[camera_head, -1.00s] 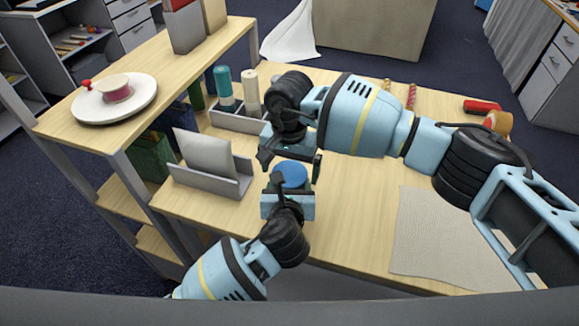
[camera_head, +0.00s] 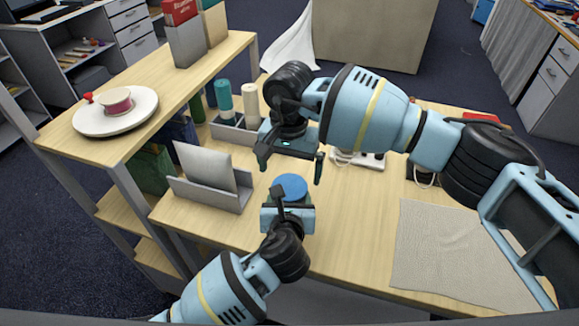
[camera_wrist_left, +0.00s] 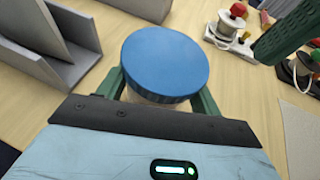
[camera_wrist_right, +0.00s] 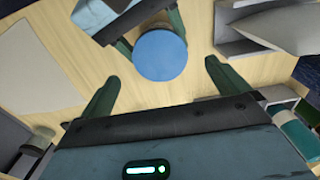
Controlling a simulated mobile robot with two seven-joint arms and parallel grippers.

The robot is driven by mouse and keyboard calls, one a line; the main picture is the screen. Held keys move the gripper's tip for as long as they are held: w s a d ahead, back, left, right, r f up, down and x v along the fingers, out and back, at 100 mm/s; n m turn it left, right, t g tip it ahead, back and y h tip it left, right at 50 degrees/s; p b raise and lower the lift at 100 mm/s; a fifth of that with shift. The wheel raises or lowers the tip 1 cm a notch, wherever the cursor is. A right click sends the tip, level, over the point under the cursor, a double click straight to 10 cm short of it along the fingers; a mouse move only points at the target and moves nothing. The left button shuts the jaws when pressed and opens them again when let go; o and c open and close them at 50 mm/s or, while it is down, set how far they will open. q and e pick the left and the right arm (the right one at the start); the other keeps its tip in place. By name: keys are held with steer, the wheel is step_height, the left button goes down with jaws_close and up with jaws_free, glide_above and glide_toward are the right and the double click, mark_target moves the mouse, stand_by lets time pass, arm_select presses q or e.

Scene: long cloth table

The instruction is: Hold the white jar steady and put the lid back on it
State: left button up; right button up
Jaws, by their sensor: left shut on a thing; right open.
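The blue lid (camera_head: 291,186) sits on top of the jar and looks level. In the left wrist view the lid (camera_wrist_left: 165,62) covers nearly all of the jar; only a pale sliver of the white jar (camera_wrist_left: 138,99) shows under its rim. My left gripper (camera_head: 289,203) is shut on the jar from the near side, below the lid. My right gripper (camera_head: 291,168) is open and empty, above and beyond the lid. In the right wrist view the lid (camera_wrist_right: 160,55) shows past the open fingers, apart from them.
A grey holder with a pale panel (camera_head: 207,170) stands left of the jar. A rack with bottles (camera_head: 232,130) is behind it. A pale mat (camera_head: 455,250) lies at right. A white stand with spools (camera_wrist_left: 228,38) is beyond the jar. Bare table lies around the jar.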

steer(key=shift+r, duration=0.1)
step_height(320, 180, up, 12)
stand_by(0.5)
arm_select(q)
steer(key=o, duration=2)
steer(key=shift+c, duration=0.2)
steer(key=shift+s, duration=0.1)
steer(key=shift+v, duration=3.85)
arm_select(e)
steer(key=shift+f, duration=0.2)
